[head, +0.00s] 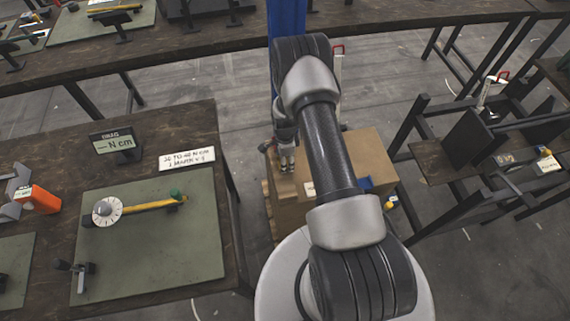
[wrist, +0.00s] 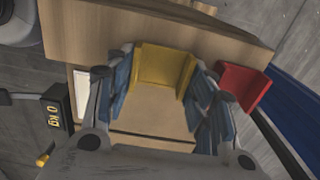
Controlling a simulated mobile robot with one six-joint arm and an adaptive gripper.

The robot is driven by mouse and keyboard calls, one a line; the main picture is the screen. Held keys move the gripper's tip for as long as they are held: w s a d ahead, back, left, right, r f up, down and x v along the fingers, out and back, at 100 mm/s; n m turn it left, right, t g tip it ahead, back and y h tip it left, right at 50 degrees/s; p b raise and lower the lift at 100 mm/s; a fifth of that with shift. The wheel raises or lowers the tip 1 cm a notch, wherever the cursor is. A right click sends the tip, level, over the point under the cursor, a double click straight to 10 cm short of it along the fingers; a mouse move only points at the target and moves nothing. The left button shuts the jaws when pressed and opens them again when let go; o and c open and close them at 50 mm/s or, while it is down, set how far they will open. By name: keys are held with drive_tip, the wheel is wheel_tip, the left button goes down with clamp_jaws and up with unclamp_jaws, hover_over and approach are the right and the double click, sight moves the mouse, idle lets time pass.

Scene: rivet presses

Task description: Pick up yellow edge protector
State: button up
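The yellow edge protector (wrist: 164,69) is an angled piece at the edge of a light-brown box (wrist: 85,35) in the wrist view. My gripper (wrist: 165,88) is open, with its bluish finger pads to the left and right of the protector. The gap between the fingers looks empty near the palm, and I cannot tell whether either pad touches the protector. In the head view my gripper (head: 287,166) points down over the left part of the box (head: 368,148). I cannot make out the yellow protector there.
A red edge protector (wrist: 243,86) is close to my right finger in the wrist view. In the head view a blue piece (head: 365,184) is on the box, a workbench (head: 226,185) stands left and dark frames (head: 455,165) right.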

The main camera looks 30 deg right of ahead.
drive_tip(key=c, duration=0.4)
